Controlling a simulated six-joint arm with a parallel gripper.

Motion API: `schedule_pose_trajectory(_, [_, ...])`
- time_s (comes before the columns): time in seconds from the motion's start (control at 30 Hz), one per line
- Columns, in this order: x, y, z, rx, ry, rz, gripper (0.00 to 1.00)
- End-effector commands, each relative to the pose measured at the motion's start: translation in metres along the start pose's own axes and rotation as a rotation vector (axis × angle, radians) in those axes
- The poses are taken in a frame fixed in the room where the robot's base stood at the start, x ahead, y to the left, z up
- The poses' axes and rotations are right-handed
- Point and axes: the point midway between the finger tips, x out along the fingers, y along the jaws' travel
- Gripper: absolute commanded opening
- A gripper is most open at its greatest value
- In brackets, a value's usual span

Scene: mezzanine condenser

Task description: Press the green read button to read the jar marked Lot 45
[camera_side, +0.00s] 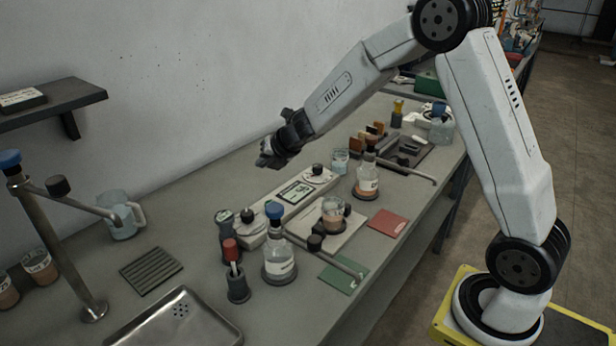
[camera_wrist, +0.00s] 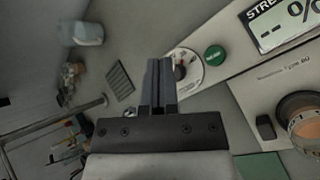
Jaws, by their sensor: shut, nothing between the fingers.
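My gripper (camera_side: 268,160) is shut and empty, held above the bench near the wall. In the wrist view its fingers (camera_wrist: 158,66) point toward the white instrument with a dial (camera_wrist: 185,68). The round green button (camera_wrist: 214,55) sits right of the fingertips, apart from them, between the dial and the display. The display (camera_wrist: 285,22) shows dashes and a percent sign. In the side view the instrument's display (camera_side: 296,192) faces up; I cannot make out the button there. A jar with pinkish contents (camera_side: 333,213) stands on the instrument's plate; its lot mark is not readable. It also shows in the wrist view (camera_wrist: 304,122).
Red (camera_side: 388,222) and green (camera_side: 344,274) mats lie near the front edge. A shelf (camera_side: 60,97) is at left.

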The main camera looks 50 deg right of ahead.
Motion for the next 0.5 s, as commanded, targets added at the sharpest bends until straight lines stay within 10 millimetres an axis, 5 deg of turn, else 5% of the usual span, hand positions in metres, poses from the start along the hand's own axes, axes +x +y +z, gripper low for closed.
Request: schedule_pose_trajectory(0.5, [0.0036,-0.0023,-0.0029,0.001,0.002,0.001,0.0])
